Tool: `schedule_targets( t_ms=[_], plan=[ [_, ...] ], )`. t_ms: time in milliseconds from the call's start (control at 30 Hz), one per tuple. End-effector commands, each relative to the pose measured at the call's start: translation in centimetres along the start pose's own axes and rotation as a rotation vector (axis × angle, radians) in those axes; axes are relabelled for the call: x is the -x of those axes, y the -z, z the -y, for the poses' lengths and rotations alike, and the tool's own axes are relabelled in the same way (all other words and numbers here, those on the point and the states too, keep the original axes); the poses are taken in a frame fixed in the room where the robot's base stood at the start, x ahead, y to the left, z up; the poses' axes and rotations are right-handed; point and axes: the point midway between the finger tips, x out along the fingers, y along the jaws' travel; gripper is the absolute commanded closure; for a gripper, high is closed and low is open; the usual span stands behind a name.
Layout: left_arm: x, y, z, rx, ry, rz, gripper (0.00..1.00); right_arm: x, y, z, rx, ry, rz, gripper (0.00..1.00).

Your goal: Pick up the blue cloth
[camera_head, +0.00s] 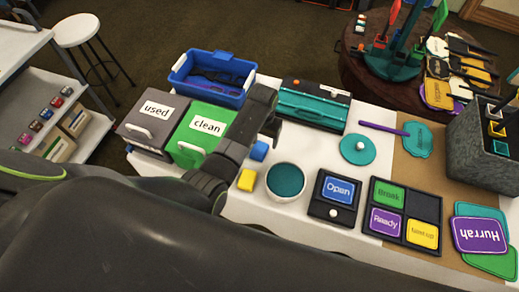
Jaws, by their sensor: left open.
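A small blue folded piece (259,150), which looks like the blue cloth, lies on the white table near its left side. A similar yellow piece (247,180) lies just in front of it. My left gripper (272,128) is dark and open, just behind and above the blue piece, with nothing visible in it. Its fingertips are small and partly hidden by the wrist, so I cannot tell whether they touch anything. My left arm covers the lower left of the view. My right gripper is not in view.
Boxes labelled "used" (148,121) and "clean" (200,133) and a blue bin (213,77) stand left. A teal-and-black case (313,105) lies behind. A round teal-topped bowl (286,181) and an "Open" sign (337,191) stand right of the blue piece.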

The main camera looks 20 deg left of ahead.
Motion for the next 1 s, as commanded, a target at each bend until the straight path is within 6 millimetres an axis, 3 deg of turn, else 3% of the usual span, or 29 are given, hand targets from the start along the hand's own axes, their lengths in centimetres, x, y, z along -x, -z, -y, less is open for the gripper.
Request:
schedule_targets(
  t_ms=[267,600,933,1000],
  plan=[
    [-1.5,0.0,0.3,0.000,0.002,0.002,0.29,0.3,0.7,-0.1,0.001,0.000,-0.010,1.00],
    [-5.2,0.2,0.7,0.000,0.000,0.001,0.29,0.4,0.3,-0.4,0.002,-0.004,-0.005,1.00],
    [-5.7,0.2,0.7,0.000,0.000,-0.001,0.29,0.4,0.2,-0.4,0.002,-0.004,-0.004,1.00],
    [-5.6,0.2,0.7,0.000,0.000,-0.001,0.36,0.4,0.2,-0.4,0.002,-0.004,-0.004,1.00]
  ],
)
